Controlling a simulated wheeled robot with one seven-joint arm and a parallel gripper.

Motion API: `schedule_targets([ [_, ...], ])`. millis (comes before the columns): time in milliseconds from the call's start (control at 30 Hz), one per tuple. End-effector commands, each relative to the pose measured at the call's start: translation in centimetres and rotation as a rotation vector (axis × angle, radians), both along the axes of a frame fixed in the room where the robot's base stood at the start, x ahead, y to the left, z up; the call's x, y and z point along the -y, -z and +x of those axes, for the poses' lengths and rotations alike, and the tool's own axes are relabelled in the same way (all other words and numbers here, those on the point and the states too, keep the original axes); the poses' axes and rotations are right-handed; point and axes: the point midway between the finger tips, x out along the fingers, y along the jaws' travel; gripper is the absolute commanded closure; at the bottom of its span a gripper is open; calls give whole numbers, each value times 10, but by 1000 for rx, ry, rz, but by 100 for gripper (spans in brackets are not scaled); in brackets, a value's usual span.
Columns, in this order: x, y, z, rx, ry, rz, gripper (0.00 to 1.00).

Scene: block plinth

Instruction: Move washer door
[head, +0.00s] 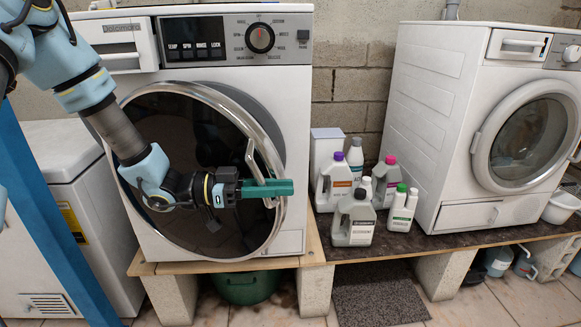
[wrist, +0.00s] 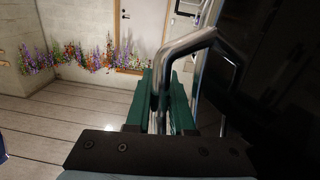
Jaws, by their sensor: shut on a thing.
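The white washer (head: 215,75) stands at left on a wooden-topped plinth. Its round door (head: 185,130) has dark glass and a chrome rim; it appears swung a little out from the front, with a grey ring showing behind its upper right edge. The chrome bar handle (head: 255,155) is on the door's right side. My gripper (head: 278,188) reaches across the door from the left, its green fingers shut on the handle. In the wrist view the handle (wrist: 186,46) passes between the fingers (wrist: 161,88), with the dark door (wrist: 265,75) at right.
Several bottles (head: 355,220) stand on the dark counter right of the washer. A second white front-loading machine (head: 450,120) is farther right. A green tub (head: 248,288) sits under the plinth. A white cabinet (head: 60,230) is at left. The wrist view shows open floor (wrist: 75,120) and flowers (wrist: 90,58).

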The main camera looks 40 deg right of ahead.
Motion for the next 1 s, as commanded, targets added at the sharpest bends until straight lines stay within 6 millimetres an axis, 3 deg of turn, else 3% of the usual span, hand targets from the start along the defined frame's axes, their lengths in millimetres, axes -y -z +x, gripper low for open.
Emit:
schedule_targets([
  [200, -26, 0, -9, 1, 47, 2, 100],
  [500, -26, 0, -10, 1, 50, 1, 100],
  [533, -26, 0, -10, 1, 50, 1, 77],
  [633, -26, 0, -10, 0, 51, 0, 67],
  [1000, -32, 1, -4, 0, 50, -1, 67],
])
